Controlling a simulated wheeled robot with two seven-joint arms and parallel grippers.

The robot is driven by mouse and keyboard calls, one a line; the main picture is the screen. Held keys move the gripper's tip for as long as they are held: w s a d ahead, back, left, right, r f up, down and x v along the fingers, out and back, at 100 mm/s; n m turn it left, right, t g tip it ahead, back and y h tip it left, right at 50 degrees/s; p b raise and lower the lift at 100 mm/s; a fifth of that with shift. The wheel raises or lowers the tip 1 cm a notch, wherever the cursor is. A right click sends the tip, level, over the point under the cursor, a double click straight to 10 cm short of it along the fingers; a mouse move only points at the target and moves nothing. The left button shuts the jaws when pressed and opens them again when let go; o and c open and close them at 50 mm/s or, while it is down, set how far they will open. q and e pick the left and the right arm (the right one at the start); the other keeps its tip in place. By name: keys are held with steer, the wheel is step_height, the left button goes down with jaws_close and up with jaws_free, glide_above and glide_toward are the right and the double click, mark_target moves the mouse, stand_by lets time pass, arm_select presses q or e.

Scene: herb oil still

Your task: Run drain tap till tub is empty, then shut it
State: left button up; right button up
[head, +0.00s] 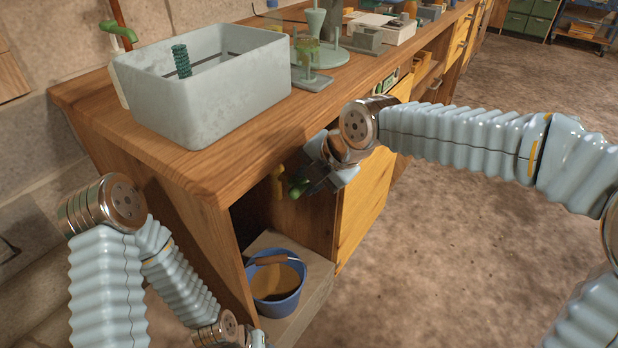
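The pale grey tub (205,105) stands on the near corner of the bench, with a green coil (181,61) inside. A dark line runs along its inner wall; I cannot tell whether any water is in it. Below the bench edge, the drain tap shows a yellow body (278,181) and a green handle (298,187). My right gripper (317,181) is at the green handle, its fingers partly hiding it; I cannot tell whether they grip it. No stream shows below the tap. My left gripper (256,340) is low at the bottom edge, mostly cut off.
A blue bucket (275,306) with brownish contents and a wooden grip stands in the open bay under the tap. Another green tap handle (118,31) is on the wall behind the tub. Glassware and boxes stand farther along the bench (160,148). The floor at right is clear.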

steer(key=shift+o, duration=1.4)
steer(key=v, duration=1.3)
steer(key=shift+d+r, duration=0.15)
steer(key=shift+r, duration=0.15)
steer(key=shift+s, duration=0.15)
